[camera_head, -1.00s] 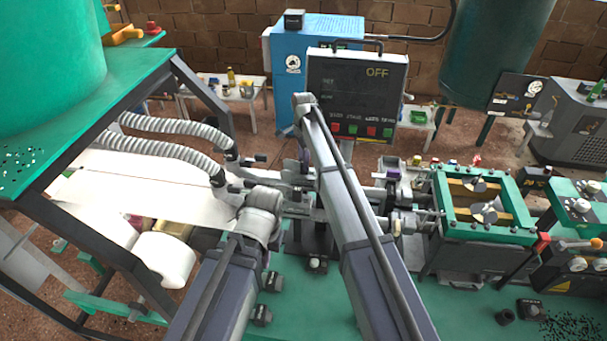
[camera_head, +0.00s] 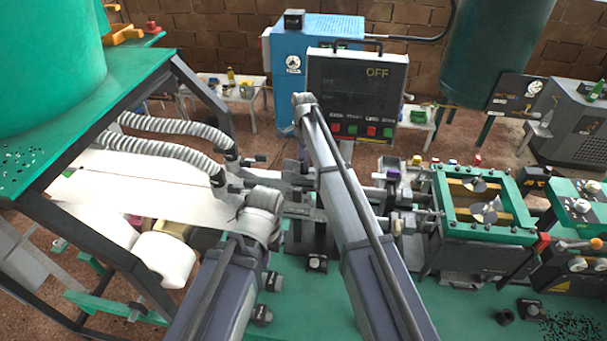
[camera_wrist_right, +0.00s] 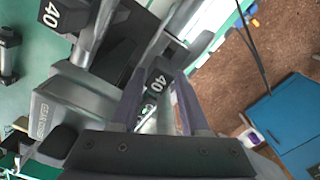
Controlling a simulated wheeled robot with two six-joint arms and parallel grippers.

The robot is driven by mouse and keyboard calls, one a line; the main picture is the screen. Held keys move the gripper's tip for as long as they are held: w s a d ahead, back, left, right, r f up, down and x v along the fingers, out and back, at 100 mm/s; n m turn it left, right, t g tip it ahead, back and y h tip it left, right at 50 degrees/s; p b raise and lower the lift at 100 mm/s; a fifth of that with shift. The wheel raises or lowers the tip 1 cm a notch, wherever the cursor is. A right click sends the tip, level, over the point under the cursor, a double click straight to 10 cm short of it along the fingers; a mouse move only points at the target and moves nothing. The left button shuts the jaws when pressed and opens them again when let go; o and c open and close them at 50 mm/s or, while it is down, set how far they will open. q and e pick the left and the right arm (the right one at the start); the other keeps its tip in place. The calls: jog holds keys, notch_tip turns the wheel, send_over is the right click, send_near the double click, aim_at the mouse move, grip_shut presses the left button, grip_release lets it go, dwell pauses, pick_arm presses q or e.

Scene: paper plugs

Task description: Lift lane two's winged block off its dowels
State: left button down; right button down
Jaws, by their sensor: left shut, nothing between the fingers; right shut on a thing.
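In the right wrist view, my right gripper (camera_wrist_right: 155,115) is shut on a black block marked 40 (camera_wrist_right: 160,78), which seems to be the winged block. Its wings are not clearly visible, and the fingers cover its near part. Grey rods (camera_wrist_right: 210,38) run beside it; I cannot tell whether the block is still on its dowels. In the head view, my right arm hides most of the block and fingers. My left gripper (camera_head: 264,212) is shut and empty, left of the right arm; its fingertips are mostly hidden behind its wrist.
Another black block marked 40 (camera_wrist_right: 62,14) stands close by, beside a grey housing (camera_wrist_right: 75,110). White paper sheets (camera_head: 150,185) lie at left. A green frame with metal cones (camera_head: 440,215) is at right. The panel (camera_head: 355,90) reads OFF. The green bench is fairly clear in front.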

jog(key=shift+w+d+r+p, duration=0.15)
jog(key=shift+w+r+p, duration=0.1)
jog(key=shift+r+p, duration=0.2)
jog(key=shift+w+d+r+p, duration=0.1)
jog(key=shift+w+r+p, duration=0.1)
jog(key=shift+r+p, duration=0.2)
dwell(0.6)
jog(key=shift+s+d+r+p, duration=0.1)
jog(key=shift+s+r+p, duration=0.05)
jog(key=shift+r+p, duration=0.6)
jog(key=shift+r+p, duration=0.45)
jog(key=shift+p, duration=0.05)
jog(key=shift+s+a+r, duration=0.15)
jog(key=shift+a, duration=0.05)
jog(key=shift+r+p, duration=1.45)
jog(key=shift+p, duration=0.15)
jog(key=shift+r, duration=0.1)
